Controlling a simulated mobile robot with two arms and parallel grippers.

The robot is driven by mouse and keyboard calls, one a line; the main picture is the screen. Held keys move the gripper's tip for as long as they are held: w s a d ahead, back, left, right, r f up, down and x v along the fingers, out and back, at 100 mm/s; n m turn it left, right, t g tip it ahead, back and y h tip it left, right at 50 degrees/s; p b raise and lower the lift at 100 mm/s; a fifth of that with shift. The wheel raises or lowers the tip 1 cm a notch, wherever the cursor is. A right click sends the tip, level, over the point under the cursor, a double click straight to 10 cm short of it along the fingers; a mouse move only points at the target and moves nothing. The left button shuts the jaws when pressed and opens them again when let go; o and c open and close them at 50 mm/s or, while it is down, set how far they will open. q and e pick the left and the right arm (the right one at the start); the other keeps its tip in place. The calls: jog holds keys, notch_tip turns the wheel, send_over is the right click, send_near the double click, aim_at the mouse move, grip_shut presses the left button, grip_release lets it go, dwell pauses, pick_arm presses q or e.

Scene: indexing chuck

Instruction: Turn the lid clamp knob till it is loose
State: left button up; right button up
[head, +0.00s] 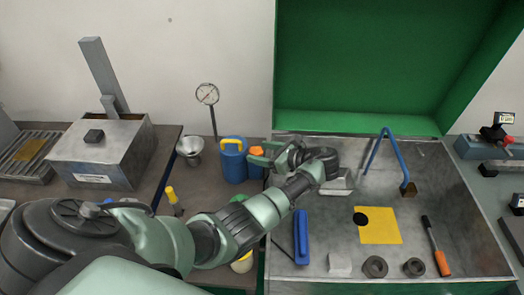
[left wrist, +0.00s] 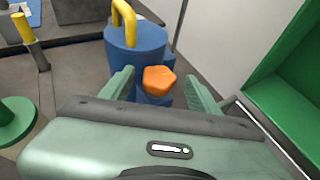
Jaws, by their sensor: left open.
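An orange faceted knob (left wrist: 159,80) sits on top of a blue body, right beside the blue canister (left wrist: 135,50) with a yellow handle. My left gripper (head: 259,157) is open. In the left wrist view its two green fingers stand on either side of the knob, with a gap visible at each side. I cannot tell how deep the fingers reach around it. My right gripper is not in view.
A metal box with a black lid grip (head: 94,135) stands at the left. A funnel (head: 189,148), a yellow-handled tool (head: 172,196) and a dial gauge (head: 207,94) are near the canister.

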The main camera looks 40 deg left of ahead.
pick_arm(q)
jog(key=shift+s, duration=0.1)
jog(key=c, duration=1.3)
grip_shut()
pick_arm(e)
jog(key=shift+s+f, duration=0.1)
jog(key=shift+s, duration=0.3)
pick_arm(q)
jog(key=shift+f+n+g+b, duration=0.1)
jog(key=shift+n+g+b, duration=0.2)
jog(key=shift+b, duration=0.3)
jog(key=shift+w+a+n+g+h+b, duration=0.2)
jog(key=shift+n+g+b, duration=0.75)
jog(key=shift+b, duration=1.5)
jog(key=shift+w+d+n+g+h+b, duration=0.1)
jog(key=shift+w+n+g+h+b, duration=0.2)
jog(key=shift+n+g+b, duration=1.45)
jog(key=shift+w+a+g+h+b, duration=0.1)
jog(key=shift+g+h+b, duration=0.2)
jog(key=shift+b, duration=2.9)
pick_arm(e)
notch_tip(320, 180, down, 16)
pick_arm(q)
jog(key=shift+r, duration=0.2)
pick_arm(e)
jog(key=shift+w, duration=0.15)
pick_arm(q)
jog(key=o, duration=1.3)
grip_release()
